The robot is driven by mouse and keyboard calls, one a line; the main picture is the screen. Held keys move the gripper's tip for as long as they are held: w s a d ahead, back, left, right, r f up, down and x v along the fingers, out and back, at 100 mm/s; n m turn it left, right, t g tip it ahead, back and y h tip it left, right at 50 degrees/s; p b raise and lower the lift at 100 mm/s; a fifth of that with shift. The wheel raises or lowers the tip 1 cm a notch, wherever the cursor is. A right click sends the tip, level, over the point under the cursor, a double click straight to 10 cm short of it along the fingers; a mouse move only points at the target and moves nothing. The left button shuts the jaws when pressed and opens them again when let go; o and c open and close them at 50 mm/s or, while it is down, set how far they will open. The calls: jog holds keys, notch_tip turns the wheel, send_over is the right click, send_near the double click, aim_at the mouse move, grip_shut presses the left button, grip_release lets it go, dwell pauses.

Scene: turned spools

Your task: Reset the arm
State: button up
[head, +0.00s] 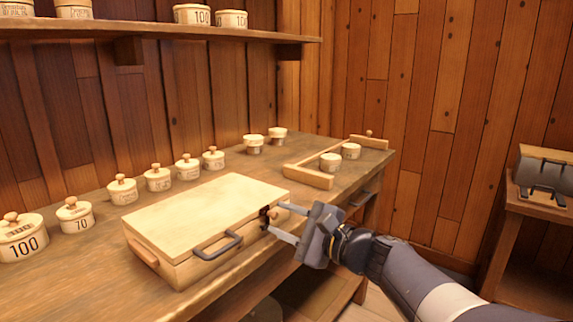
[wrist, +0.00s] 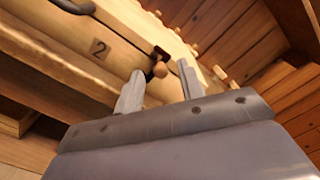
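My gripper (head: 281,222) is at the front right corner of a closed wooden case (head: 205,215) on the workbench. Its two fingers are spread apart. A dark latch plate sits behind the knob. The case front also bears a dark handle (head: 217,246) and, in the wrist view, the number 2.
Several knobbed spools, such as the 100 spool (head: 22,240), line the workbench (head: 85,285) left of and behind the case. A wooden frame (head: 308,175) with two spools stands right. A shelf (head: 150,30) hangs above. A side table (head: 540,208) holds a dark cradle. Floor shows below right.

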jog(key=shift+w+a, duration=0.2)
jog(key=shift+a, duration=0.05)
jog(key=shift+d, duration=0.1)
